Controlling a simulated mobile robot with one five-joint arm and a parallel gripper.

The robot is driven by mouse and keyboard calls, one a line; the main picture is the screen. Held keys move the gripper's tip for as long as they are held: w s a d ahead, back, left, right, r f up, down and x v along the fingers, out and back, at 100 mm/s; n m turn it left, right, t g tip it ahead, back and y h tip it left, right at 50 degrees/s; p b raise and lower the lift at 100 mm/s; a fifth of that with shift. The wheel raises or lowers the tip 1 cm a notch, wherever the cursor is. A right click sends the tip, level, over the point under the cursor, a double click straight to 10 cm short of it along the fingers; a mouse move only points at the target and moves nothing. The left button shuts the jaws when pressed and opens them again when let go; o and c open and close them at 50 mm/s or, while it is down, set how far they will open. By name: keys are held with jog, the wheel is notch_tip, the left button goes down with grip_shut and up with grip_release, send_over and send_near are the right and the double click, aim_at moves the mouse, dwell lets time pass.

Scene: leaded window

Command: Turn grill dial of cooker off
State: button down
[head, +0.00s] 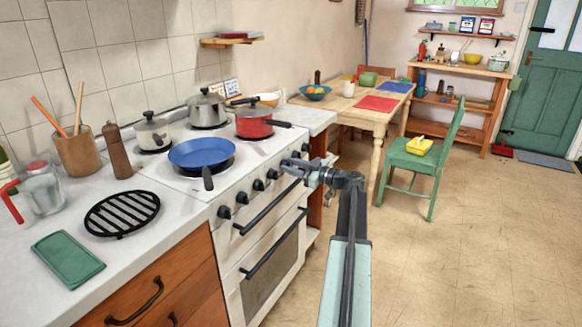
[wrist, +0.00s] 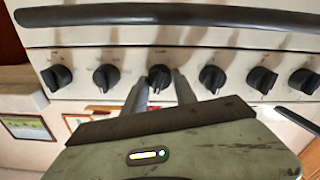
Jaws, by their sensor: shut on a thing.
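The white cooker (head: 190,187) has a row of black dials along its front panel. In the wrist view my gripper (wrist: 160,84) has one finger on each side of a black dial (wrist: 159,72) near the middle of the row. It is shut on this dial. In the head view my gripper (head: 291,165) is at the cooker's front panel, and the gripped dial is hidden behind it. The marks by the dials are too small to read, so I cannot tell which is the grill dial.
Neighbouring dials (wrist: 106,77) and (wrist: 211,78) stand close on both sides of my fingers. A dark handle bar (wrist: 170,15) runs along the panel. A blue pan (head: 202,153) and a red pot (head: 254,122) stand on the hob. The floor right of the cooker is clear.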

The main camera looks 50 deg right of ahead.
jog(key=shift+f+n, duration=0.1)
jog(key=shift+n, duration=1.4)
jog(key=c, duration=1)
grip_release()
jog(key=v, duration=0.8)
jog(key=shift+w+a, duration=0.1)
